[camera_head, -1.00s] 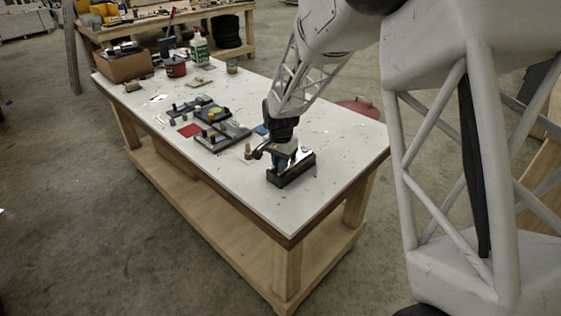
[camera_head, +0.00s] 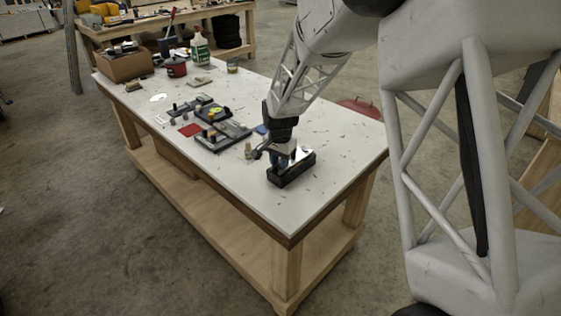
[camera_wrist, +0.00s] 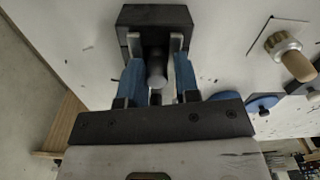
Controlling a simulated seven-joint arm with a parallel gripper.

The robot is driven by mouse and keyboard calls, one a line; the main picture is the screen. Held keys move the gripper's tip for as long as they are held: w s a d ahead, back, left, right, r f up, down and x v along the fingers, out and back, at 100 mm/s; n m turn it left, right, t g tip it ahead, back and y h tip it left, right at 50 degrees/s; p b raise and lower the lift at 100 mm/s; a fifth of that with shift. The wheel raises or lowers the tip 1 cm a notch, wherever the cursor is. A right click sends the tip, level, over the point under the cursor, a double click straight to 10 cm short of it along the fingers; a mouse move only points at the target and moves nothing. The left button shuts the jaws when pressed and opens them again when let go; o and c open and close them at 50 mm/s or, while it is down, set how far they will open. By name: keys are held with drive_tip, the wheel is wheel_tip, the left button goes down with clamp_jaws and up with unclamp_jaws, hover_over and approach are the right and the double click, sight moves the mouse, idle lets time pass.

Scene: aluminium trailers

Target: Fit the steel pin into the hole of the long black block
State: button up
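The long black block (camera_head: 291,173) lies on the near right part of the white table, and it also shows under my fingers in the wrist view (camera_wrist: 155,15). The grey steel pin (camera_wrist: 157,72) stands between my two blue fingers in the wrist view. Its far end runs toward the block, and I cannot tell how deep it sits in the hole, which is hidden. My gripper (camera_wrist: 156,45) is down at the block with a finger on each side of the pin. Narrow gaps show between the fingers and the pin. In the head view my gripper (camera_head: 284,160) hides the pin.
A brass-coloured knob with a wooden end (camera_wrist: 287,56) stands beside the block. Dark fixtures (camera_head: 222,134), a red square (camera_head: 190,130), a red can (camera_head: 176,67), a bottle (camera_head: 199,46) and a cardboard box (camera_head: 124,66) are farther back. The table's near right corner is clear.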

drive_tip(key=shift+o, duration=0.9)
drive_tip(key=shift+s+d+f, duration=0.15)
drive_tip(key=shift+s+f, duration=0.05)
drive_tip(key=shift+f, duration=0.3)
drive_tip(key=shift+s+d+f, duration=0.15)
drive_tip(key=shift+s+f, duration=0.05)
drive_tip(key=shift+f, duration=0.25)
drive_tip(key=shift+r, duration=0.1)
wheel_tip(320, 180, up, 14)
drive_tip(key=shift+w, duration=0.25)
